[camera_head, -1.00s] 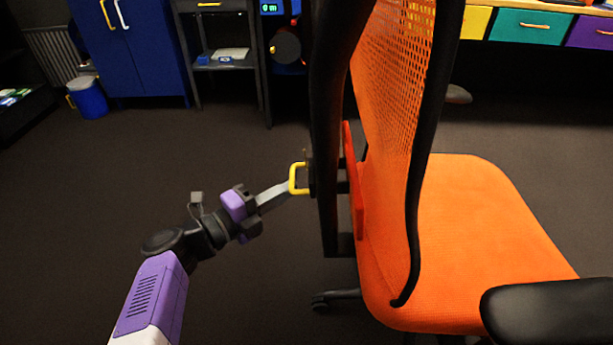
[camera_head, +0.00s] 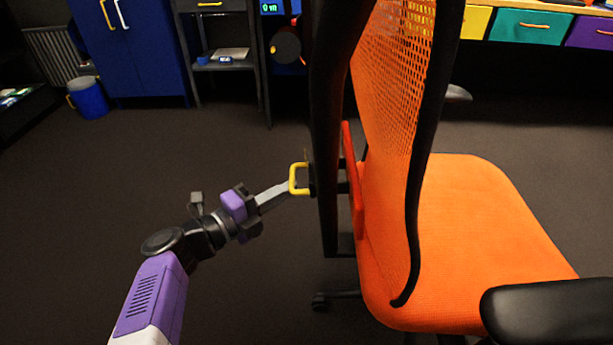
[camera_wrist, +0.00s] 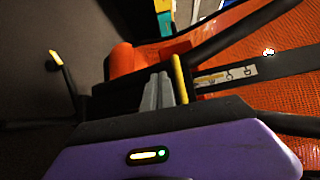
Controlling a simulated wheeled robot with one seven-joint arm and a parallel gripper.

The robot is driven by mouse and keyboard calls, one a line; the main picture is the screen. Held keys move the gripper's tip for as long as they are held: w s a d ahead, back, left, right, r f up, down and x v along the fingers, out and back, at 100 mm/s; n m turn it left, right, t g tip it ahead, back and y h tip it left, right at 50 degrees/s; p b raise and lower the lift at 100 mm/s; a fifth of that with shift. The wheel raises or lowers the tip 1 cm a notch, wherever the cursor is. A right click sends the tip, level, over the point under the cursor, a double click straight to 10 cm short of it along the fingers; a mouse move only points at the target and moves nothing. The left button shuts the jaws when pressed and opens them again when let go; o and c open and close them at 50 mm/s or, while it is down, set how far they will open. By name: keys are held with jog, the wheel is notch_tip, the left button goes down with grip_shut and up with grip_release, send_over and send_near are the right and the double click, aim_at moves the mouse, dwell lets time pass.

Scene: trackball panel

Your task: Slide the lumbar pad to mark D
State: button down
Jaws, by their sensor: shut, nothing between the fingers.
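The lumbar pad (camera_head: 354,185) is a red-orange plate behind the orange mesh of the chair back, partly hidden by the black back frame. A yellow handle (camera_head: 299,179) sticks out to the left of the frame; it also shows in the wrist view (camera_wrist: 180,79). My gripper (camera_head: 287,188) is shut, its grey fingers reaching to the handle's near side with nothing held. In the wrist view the fingers (camera_wrist: 159,92) lie just left of the handle; I cannot tell if they touch it. A pale label strip with small symbols (camera_wrist: 226,75) lies right of the handle. I cannot make out mark D.
The orange chair seat (camera_head: 470,230) and a black armrest (camera_head: 550,312) are at right. The upright black frame (camera_head: 326,130) stands close beside my gripper. A blue cabinet (camera_head: 135,50), a blue bin (camera_head: 89,98) and a shelf are at the back. The floor at left is clear.

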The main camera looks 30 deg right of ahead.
jog(key=shift+r+p, duration=1.45)
jog(key=shift+r, duration=0.75)
dwell(0.5)
jog(key=shift+f, duration=0.1)
notch_tip(320, 180, down, 3)
jog(key=b, duration=0.2)
jog(key=shift+b, duration=0.3)
jog(key=shift+a, duration=0.1)
jog(key=w+a+b, duration=0.5)
jog(key=a, duration=0.2)
jog(key=shift+a+b, duration=0.15)
jog(key=shift+b, duration=0.2)
dwell(0.6)
